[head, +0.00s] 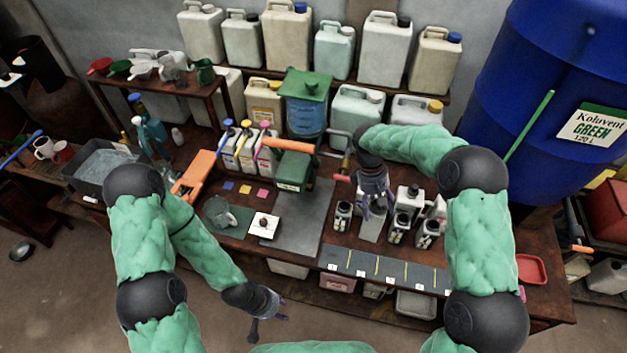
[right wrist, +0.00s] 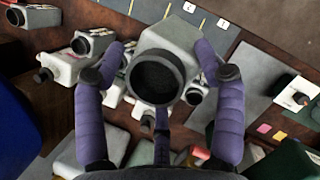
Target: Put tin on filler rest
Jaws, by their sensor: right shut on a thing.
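My right gripper (head: 374,198) is shut on a grey tin (head: 371,226) with a dark round top, above the right part of the bench. In the right wrist view the tin (right wrist: 174,45) sits between the two purple fingers, its black top facing the camera. The filler has a green-lidded blue tank (head: 305,112) and a green box (head: 291,168) with an orange handle. A grey plate (head: 300,225) lies in front of it, left of the held tin; I cannot tell which part is the rest. My left gripper (head: 264,312) is empty, fingers apart, before the bench's front edge.
Several small tins (head: 400,228) stand close right of the held tin, with one (head: 342,215) to its left. A dark marked strip (head: 384,268) runs along the front edge. A white pad (head: 264,225) with a dark knob lies left of the plate. Jerrycans line the back.

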